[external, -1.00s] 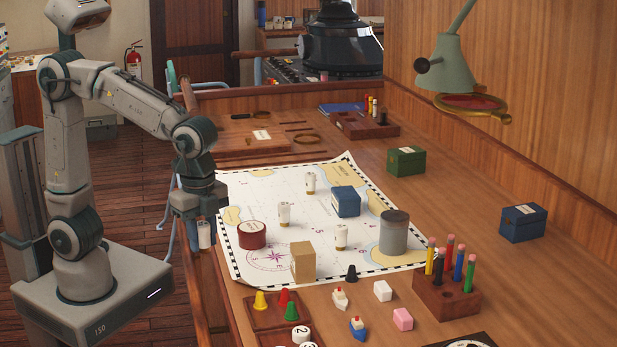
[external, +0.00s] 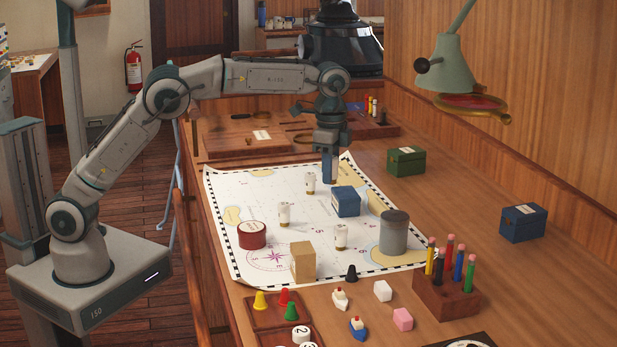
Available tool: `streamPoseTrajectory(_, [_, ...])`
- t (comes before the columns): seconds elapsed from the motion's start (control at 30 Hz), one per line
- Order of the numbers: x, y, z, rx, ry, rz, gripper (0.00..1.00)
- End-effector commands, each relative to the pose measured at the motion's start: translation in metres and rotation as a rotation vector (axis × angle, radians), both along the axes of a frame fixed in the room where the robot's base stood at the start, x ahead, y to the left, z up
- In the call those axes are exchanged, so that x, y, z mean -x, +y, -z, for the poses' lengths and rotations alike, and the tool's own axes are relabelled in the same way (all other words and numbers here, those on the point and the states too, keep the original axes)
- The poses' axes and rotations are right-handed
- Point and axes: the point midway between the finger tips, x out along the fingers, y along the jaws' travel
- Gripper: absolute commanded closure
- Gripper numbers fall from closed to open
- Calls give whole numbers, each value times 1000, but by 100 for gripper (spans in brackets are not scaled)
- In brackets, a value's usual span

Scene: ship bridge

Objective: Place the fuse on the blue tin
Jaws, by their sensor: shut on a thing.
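My gripper (external: 330,168) points straight down over the chart, just above and behind the left part of a blue tin (external: 347,204). It is shut on a fuse, which the fingers hide from this side. The blue tin is a small box lying on the chart, with a white label on its top. A second blue box (external: 523,224) stands far right on the bare desk. White fuse-like cylinders stand upright on the chart: one behind the tin (external: 310,183), one to its left (external: 284,214), one in front (external: 341,237).
A grey canister (external: 393,234) stands right of the tin, a dark red round tin (external: 252,235) and a tan block (external: 303,262) to its front left. A green box (external: 406,162) is behind right. A pencil holder (external: 446,295) stands front right. The desk right of the chart is mostly clear.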

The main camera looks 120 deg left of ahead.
Motion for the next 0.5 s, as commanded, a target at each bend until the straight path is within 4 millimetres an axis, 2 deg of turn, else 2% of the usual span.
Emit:
streamPoseTrajectory(0.03, [1,18,-1,-2,3,-17,94])
streamPoseTrajectory(0.2, [3,56,1,-1,1,-43,94])
streamPoseTrajectory(0.5, [10,89,10,0,1,-56,94])
